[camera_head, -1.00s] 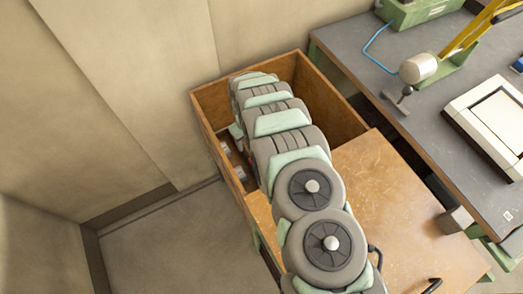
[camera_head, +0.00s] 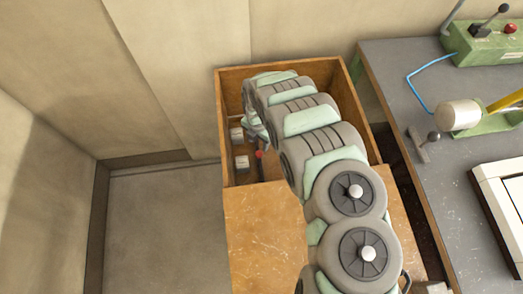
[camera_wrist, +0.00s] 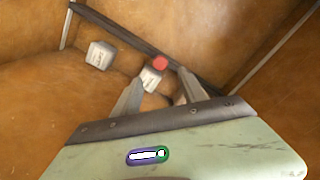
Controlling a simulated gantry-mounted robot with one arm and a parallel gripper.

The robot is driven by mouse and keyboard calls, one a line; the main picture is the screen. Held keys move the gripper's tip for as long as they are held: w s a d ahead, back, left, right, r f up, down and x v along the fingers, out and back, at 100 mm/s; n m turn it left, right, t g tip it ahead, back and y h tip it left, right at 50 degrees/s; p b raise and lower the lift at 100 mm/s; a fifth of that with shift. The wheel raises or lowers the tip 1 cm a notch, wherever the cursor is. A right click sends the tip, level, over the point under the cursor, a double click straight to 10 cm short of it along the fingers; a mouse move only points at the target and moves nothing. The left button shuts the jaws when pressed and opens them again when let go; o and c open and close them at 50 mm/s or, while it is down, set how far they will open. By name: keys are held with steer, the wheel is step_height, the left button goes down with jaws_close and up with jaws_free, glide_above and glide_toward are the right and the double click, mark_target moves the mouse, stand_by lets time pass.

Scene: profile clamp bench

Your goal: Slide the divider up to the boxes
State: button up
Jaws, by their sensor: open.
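The wooden drawer (camera_head: 222,110) holds small whitish boxes; one box (camera_head: 236,134) and another box (camera_head: 242,163) show along its left side. In the wrist view, one box (camera_wrist: 99,55) lies left of my gripper and another box (camera_wrist: 151,80) shows between its fingers. The divider (camera_wrist: 120,34) appears as a dark strip running across the drawer behind the boxes. A red knob (camera_wrist: 160,62) stands by the strip; it also shows in the head view (camera_head: 259,154). My gripper (camera_wrist: 158,77) is open, its fingertips near the knob. Contact cannot be told. My arm hides much of the drawer.
A wooden board (camera_head: 262,225) lies in front of the open drawer part. A grey bench (camera_head: 390,80) stands to the right with a yellow-handled clamp (camera_head: 505,100), a green control box (camera_head: 480,45) and a white-framed item (camera_head: 500,195). A wall is behind, open floor at left.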

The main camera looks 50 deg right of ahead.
mark_target(259, 154)
step_height(259, 154, down, 9)
steer(key=shift+b, duration=1.25)
jaws_close()
stand_by(0.5)
